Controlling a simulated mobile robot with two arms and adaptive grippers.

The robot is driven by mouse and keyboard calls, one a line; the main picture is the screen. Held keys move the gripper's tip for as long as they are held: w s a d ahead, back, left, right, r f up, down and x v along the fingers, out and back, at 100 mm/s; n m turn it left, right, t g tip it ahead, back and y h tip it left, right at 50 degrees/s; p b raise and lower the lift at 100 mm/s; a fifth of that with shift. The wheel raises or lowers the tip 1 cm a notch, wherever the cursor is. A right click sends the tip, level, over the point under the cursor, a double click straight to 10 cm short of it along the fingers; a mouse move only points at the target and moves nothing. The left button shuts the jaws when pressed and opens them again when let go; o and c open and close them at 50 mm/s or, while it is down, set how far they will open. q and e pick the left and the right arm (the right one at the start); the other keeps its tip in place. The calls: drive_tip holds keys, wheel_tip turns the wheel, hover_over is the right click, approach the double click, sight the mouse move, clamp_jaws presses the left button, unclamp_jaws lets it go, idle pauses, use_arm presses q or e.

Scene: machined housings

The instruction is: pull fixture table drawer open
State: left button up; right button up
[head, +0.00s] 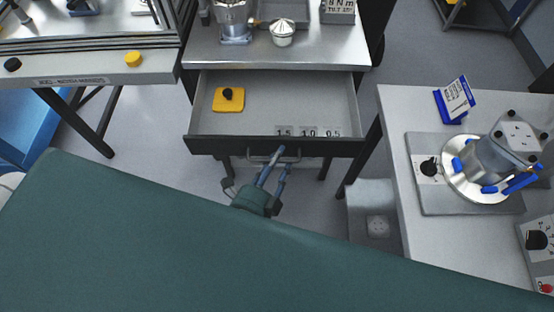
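The fixture table (330,51) stands at the top centre, with its drawer (264,117) pulled well out below the top. A bar handle (296,157) is on the dark drawer front. My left gripper (280,160) is at this handle, with one fingertip reaching up by the drawer front and the other lower right. A gap shows between the fingers, but I cannot tell whether they press on the bar. My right gripper is not in view.
In the drawer lie a yellow block with a black knob (228,98) and several number plates (308,131). A grey bench (388,119) with a machined housing (505,150) is at right. Another table (90,71) is at left.

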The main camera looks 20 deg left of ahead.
use_arm(q)
drive_tip(key=v, duration=1.2)
drive_tip(key=shift+d+f, duration=0.1)
drive_tip(key=shift+f, duration=0.05)
drive_tip(key=s+f+n+g, duration=0.4)
drive_tip(key=f, duration=1)
drive_tip(key=s+f+n+g, duration=0.3)
drive_tip(key=s+f, duration=0.1)
drive_tip(key=f, duration=1)
drive_tip(key=s+a+f+n+g+y, duration=0.1)
drive_tip(key=s+a+f+n+g, duration=0.2)
drive_tip(key=s+f, duration=0.4)
drive_tip(key=s+a+f+n+g+y, duration=0.1)
drive_tip(key=s+a+f+n+g, duration=0.3)
drive_tip(key=s+a+f+n, duration=0.2)
wheel_tip(320, 180, down, 3)
drive_tip(key=shift+s+a+f+g, duration=0.1)
drive_tip(key=shift+s+a+g, duration=0.2)
drive_tip(key=shift+s+a, duration=0.65)
